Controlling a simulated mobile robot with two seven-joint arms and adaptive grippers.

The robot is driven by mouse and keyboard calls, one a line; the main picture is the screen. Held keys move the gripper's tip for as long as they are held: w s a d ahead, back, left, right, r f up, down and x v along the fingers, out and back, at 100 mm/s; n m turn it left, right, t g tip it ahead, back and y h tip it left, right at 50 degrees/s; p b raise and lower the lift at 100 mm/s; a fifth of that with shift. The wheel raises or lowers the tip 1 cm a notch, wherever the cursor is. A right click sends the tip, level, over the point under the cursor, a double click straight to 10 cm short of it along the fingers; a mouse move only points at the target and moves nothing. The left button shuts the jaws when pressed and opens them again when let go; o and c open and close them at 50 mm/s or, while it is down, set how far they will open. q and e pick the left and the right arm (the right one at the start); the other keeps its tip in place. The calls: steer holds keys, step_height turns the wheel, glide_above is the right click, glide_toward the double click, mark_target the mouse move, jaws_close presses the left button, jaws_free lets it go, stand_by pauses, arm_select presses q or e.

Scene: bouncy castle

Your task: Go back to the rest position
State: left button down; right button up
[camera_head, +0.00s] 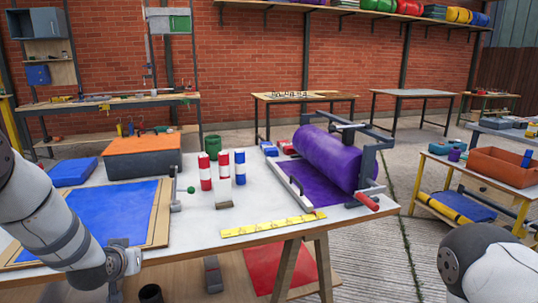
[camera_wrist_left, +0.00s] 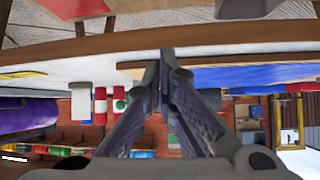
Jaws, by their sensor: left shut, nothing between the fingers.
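My left arm comes in from the left in the head view, over the near left corner of the white worktable (camera_head: 270,230). In the left wrist view my left gripper (camera_wrist_left: 166,58) is shut, with its fingers together and nothing between them. That view is upside down, with the table edge crossing behind the fingertips. The gripper's fingers cannot be made out in the head view. Part of my right arm shows at the lower right of the head view, beside the table; its gripper is out of view.
On the table are a blue sheet (camera_head: 112,217) in a wooden frame, an orange-topped box (camera_head: 143,157), striped cylinders (camera_head: 223,170), a yellow ruler (camera_head: 272,224) and a purple roll (camera_head: 325,160). A side table holds an orange bin (camera_head: 502,166). Concrete floor is clear between the tables.

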arm_select(q)
steer(key=s+d+f+g, duration=0.3)
steer(key=s+d+f, duration=0.1)
steer(key=s+f, duration=0.7)
steer(key=s+d+f+g, duration=0.1)
steer(key=s+d+g, duration=0.1)
steer(key=s, duration=1)
steer(key=s+d+f+m+g+h, duration=0.1)
steer(key=s+d+g, duration=0.1)
steer(key=s, duration=1)
steer(key=s+d+f+g+h+p, duration=0.1)
steer(key=s+g, duration=0.3)
steer(key=s, duration=0.8)
steer(key=shift+s+d+f, duration=0.4)
steer(key=shift+d+f, duration=0.15)
steer(key=shift+d, duration=0.1)
arm_select(e)
steer(key=shift+w+r+t, duration=0.5)
steer(key=shift+w+r, duration=0.4)
steer(key=shift+w, duration=0.1)
